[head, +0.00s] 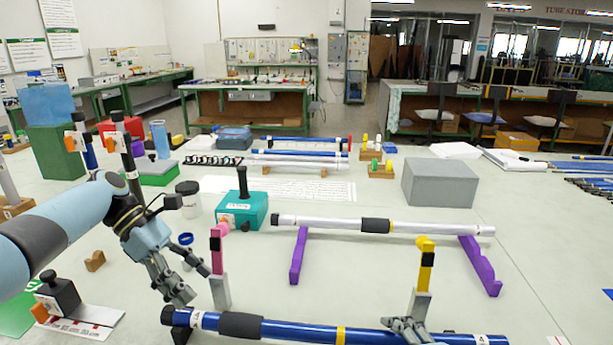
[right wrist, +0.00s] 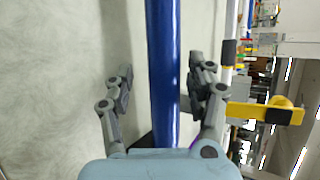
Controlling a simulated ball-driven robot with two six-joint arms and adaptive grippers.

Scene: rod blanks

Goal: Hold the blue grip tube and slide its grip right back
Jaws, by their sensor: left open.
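The blue grip tube (head: 295,328) lies across the front of the table, with a black grip (head: 241,324) near its left end and a yellow band right of the grip. My left gripper (head: 193,284) is open and empty, above and behind the tube's left end, apart from the grip. My right gripper (head: 412,327) is at the tube's right part. In the right wrist view the blue tube (right wrist: 163,100) runs between the open fingers of that gripper (right wrist: 162,72); a gap shows on the left finger's side, while the right finger is close to the tube.
A pink-and-black post (head: 217,245) and a yellow-and-black post (head: 426,265) stand behind the tube. A silver tube (head: 330,223) with a black grip rests on purple stands (head: 480,265) farther back. A teal box (head: 240,208) and grey block (head: 440,183) stand beyond.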

